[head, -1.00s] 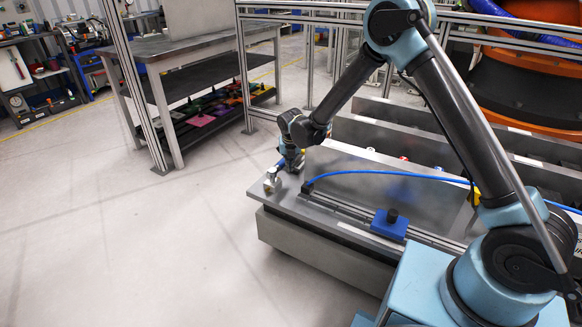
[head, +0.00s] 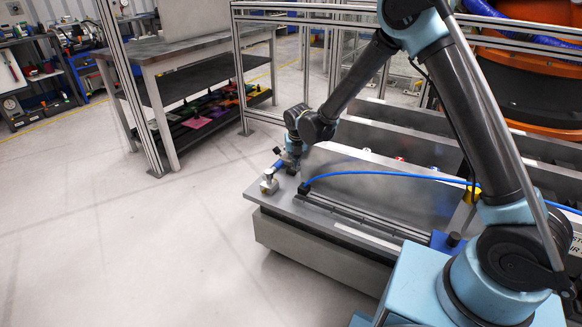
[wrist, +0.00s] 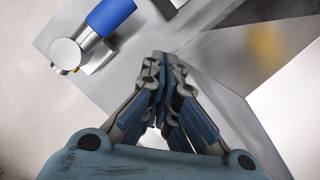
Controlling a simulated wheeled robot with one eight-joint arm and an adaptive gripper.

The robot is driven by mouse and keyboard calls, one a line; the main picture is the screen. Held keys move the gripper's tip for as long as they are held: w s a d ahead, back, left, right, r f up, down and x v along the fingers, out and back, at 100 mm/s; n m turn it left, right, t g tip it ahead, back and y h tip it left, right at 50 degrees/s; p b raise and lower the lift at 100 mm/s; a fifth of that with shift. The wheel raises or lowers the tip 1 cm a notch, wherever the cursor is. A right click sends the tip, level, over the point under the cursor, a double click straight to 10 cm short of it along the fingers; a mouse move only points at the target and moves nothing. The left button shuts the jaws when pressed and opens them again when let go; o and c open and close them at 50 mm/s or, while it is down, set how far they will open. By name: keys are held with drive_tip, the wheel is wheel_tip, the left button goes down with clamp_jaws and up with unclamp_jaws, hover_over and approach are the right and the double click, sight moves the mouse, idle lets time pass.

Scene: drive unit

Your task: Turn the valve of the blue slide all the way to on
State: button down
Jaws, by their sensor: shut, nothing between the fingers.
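A silver valve (head: 268,184) with a blue handle (head: 278,164) sits at the left end of the metal plate. In the wrist view its round metal body (wrist: 67,54) is at upper left, and the blue handle (wrist: 110,14) points up and right from it. My gripper (head: 291,168) is low over the plate, just right of the valve. In the wrist view its fingers (wrist: 160,60) are together and empty, apart from the valve body. The blue slide (head: 446,241) is at the right on its rail, partly hidden by my arm.
A blue hose (head: 390,173) arches over the plate behind the rail (head: 365,218). Upright metal panels (head: 400,130) stand behind it. A workbench (head: 185,45) stands at upper left, and an orange machine (head: 525,90) at upper right. The floor at left is clear.

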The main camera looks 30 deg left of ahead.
drive_tip(key=w+v, duration=0.1)
drive_tip(key=v, duration=0.6)
drive_tip(key=shift+w+d+r, duration=0.2)
drive_tip(key=shift+d+r, duration=0.1)
drive_tip(key=shift+d, duration=0.15)
